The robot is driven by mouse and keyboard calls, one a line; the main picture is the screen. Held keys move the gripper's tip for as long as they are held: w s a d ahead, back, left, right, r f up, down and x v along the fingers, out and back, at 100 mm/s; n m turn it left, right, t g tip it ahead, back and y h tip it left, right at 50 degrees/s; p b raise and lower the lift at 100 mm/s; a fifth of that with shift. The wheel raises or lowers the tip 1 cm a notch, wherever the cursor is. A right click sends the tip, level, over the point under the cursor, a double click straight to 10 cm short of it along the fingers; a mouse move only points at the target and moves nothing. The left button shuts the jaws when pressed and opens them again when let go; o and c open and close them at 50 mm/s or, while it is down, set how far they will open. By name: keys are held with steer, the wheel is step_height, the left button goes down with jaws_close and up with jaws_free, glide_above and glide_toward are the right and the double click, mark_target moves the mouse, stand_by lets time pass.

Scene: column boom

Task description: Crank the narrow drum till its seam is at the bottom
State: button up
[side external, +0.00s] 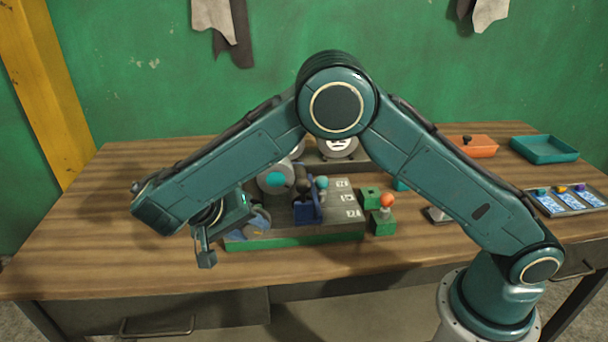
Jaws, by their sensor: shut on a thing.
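A grey drum (275,178) with a teal round end sits at the left of a grey block with a green front edge (310,239). I cannot tell whether it is the narrow drum, and I see no seam on it. My gripper (225,242) is low at the block's front left corner, beside blue and grey parts (254,222) there. It is shut on a part that looks like the crank's handle, mostly hidden by the gripper itself. My arm crosses in front of the back of the block.
A blue bracket (306,209) and a teal knob (321,183) stand on the block. A green block with an orange ball (387,201) is just right. An orange box (474,146), a teal tray (544,149) and a card tray (566,200) are farther right. The front left table is clear.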

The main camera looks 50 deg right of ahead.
stand_by(0.5)
steer(key=o, duration=1)
steer(key=shift+s+d+r+m+t+y, duration=0.1)
steer(key=shift+m+t+y, duration=0.05)
steer(key=shift+t+y, duration=0.3)
steer(key=shift+d+m+t+y, duration=0.1)
steer(key=shift+m+t+y, duration=0.05)
steer(key=shift+t+y, duration=0.25)
